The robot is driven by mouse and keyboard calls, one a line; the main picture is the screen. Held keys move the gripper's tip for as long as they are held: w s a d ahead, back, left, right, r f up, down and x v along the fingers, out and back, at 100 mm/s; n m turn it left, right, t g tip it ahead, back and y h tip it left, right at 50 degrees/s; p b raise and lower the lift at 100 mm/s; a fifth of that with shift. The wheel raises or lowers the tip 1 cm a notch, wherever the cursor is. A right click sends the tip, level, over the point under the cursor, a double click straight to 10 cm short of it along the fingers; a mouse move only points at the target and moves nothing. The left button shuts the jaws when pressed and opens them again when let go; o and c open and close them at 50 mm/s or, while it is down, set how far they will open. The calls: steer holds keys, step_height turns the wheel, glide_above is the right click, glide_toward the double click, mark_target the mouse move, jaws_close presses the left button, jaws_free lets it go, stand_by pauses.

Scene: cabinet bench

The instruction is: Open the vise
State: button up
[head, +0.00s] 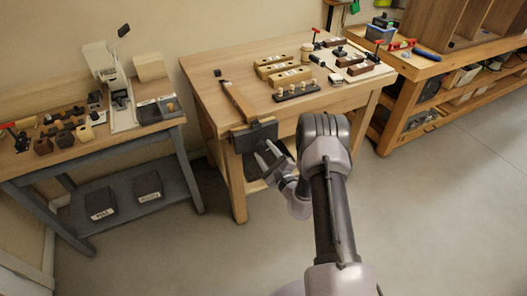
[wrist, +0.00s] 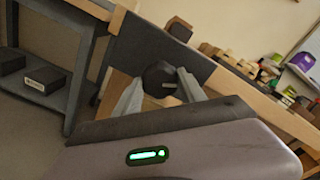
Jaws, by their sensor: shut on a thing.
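The vise (head: 255,136) is mounted at the front left corner of the middle workbench. Its dark front jaw plate (wrist: 138,48) fills the upper middle of the wrist view. A dark round hub with a short bar, the vise handle (wrist: 158,74), stands out from the plate. My gripper (head: 264,151) reaches to the front of the vise from the right. In the wrist view its two pale fingers (wrist: 160,82) lie on either side of the handle and are shut on it. The grip contact is partly hidden by the fingers. The gap between the vise jaws is unclear.
The workbench (head: 215,95) holds wooden blocks (head: 290,77), a peg rack (head: 297,91) and small tools. A grey-legged table (head: 170,125) with a lower shelf stands at left. Another bench (head: 400,68) stands at right. The floor (head: 430,220) in front is clear.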

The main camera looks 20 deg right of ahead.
steer(key=shift+s+f+n+b, duration=0.1)
steer(key=shift+n+b, duration=0.4)
steer(key=shift+n, duration=0.7)
steer(key=shift+f+n+b, duration=0.1)
steer(key=shift+n+b, duration=0.55)
steer(key=shift+n, duration=1.05)
steer(key=o, duration=1.2)
steer(key=shift+r, duration=0.2)
steer(key=s, duration=0.7)
steer(key=shift+d, duration=0.1)
